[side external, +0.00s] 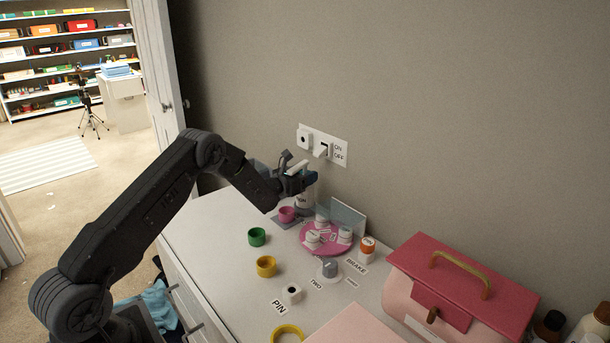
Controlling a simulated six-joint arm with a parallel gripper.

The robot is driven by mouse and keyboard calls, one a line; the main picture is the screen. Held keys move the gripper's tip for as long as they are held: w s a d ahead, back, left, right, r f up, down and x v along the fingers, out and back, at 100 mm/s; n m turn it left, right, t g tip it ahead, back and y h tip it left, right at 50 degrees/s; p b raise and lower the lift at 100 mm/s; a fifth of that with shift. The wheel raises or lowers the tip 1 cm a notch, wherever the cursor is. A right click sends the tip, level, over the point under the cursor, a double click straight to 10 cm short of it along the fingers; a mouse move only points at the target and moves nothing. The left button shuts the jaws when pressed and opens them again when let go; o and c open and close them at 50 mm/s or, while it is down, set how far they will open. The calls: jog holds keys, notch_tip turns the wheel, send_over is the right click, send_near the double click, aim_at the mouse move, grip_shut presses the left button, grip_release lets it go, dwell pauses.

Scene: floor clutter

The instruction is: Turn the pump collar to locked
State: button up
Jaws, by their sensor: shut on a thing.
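My gripper (300,180) is at the back of the white counter, close to the wall and below the switch plate. It is shut on the top of a labelled bottle (304,203), which seems to be the pump bottle. My fingers hide most of the pump head and collar, so I cannot read the collar's position. The bottle looks upright.
A magenta round tray (314,251) with white jars stands just in front, with a clear panel (347,216) behind. Pink (287,214), green (257,237) and yellow (266,266) cups are nearby. A pink box (452,290) fills the right. The wall plate (339,157) is close above.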

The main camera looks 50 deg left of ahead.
jog(key=o, duration=1.3)
jog(key=shift+s, duration=0.15)
jog(key=s, duration=1.3)
jog(key=shift+s, duration=0.3)
jog(key=shift+c, duration=0.4)
